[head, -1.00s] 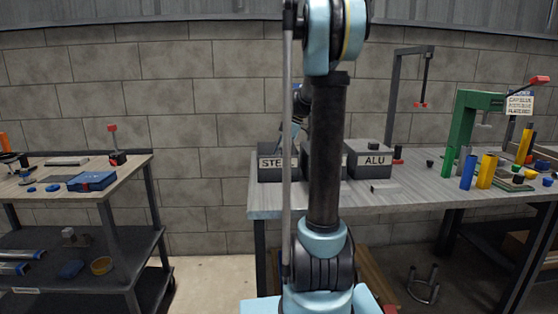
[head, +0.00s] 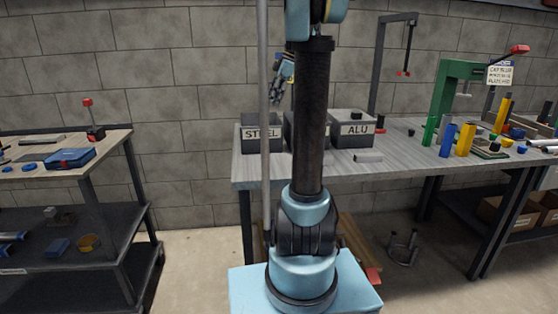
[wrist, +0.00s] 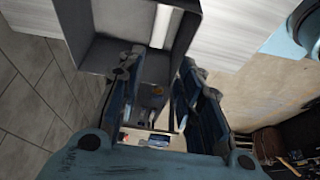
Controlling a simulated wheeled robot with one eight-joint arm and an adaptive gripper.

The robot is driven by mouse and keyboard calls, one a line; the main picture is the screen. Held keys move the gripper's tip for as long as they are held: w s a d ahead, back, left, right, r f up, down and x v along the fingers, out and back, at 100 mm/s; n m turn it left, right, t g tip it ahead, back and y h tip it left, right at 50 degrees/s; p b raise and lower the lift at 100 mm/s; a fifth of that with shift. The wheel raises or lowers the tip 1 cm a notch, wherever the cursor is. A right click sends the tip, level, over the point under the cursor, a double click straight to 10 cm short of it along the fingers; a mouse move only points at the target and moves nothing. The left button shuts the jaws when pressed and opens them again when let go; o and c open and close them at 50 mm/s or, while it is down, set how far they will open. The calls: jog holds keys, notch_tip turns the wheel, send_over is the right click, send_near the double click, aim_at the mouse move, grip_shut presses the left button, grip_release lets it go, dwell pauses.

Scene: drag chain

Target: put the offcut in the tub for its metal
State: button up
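The tub marked STEEL (head: 262,138) stands at the bench's left end. A middle tub (head: 291,131) is mostly hidden by my arm, and its label cannot be read. My gripper (head: 278,92) is above the STEEL tub and partly behind my arm. In the wrist view, the fingers of my gripper (wrist: 162,92) are apart, with no clear object held between them. A grey open tub (wrist: 112,55) shows beyond them.
A trolley (head: 105,152) with a blue case (head: 70,158) stands left, across a floor gap.

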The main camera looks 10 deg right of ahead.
jog(key=s+a+f+m+h, duration=0.1)
jog(key=s+a+f+m, duration=0.15)
jog(key=s, duration=0.45)
jog(key=s+a+f+m+h, duration=0.1)
jog(key=s+f+m, duration=0.25)
jog(key=s, duration=0.35)
jog(key=s+a+f+m, duration=0.1)
jog(key=s+f+m, duration=0.25)
jog(key=s, duration=0.35)
jog(key=s+f+m+t+h, duration=0.1)
jog(key=s+f+m+h, duration=0.1)
jog(key=s+f+m, duration=0.5)
jog(key=s+f, duration=0.6)
jog(key=f, duration=0.3)
jog(key=shift+s+d+t, duration=0.25)
jog(key=shift+d+t, duration=0.1)
jog(key=shift+t, duration=0.05)
jog(key=shift+f, duration=0.1)
jog(key=shift+w+f, duration=0.15)
jog(key=shift+w, duration=0.25)
